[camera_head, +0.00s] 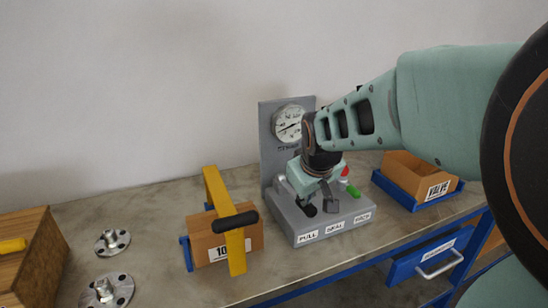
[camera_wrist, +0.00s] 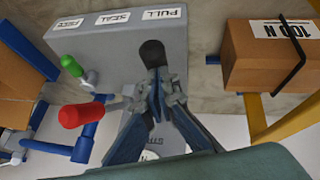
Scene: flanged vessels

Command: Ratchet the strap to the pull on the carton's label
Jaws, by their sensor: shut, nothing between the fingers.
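The grey strapping tool (camera_head: 325,227) sits on the bench, with a round gauge (camera_head: 288,122) on its upright panel and PULL, SEAL and a third label along its front. Its black knob (camera_wrist: 152,52) is by the PULL label. Red (camera_wrist: 82,115) and green (camera_wrist: 71,65) handles stand to its side. My gripper (camera_wrist: 158,92) is shut and empty, its tips at the black knob; contact is unclear. It also shows over the tool in the head view (camera_head: 329,203). The carton (camera_head: 224,239) stands left of the tool, its label (camera_wrist: 284,40) crossed by a dark band and partly hidden. The dial reading is too small to read.
A yellow frame (camera_head: 216,190) with a black grip arches over the carton. A VALVE box (camera_head: 418,179) in a blue tray is to the right. Metal flanges (camera_head: 110,242) and a wooden box (camera_head: 35,257) are at left. A blue drawer (camera_head: 432,256) hangs under the bench.

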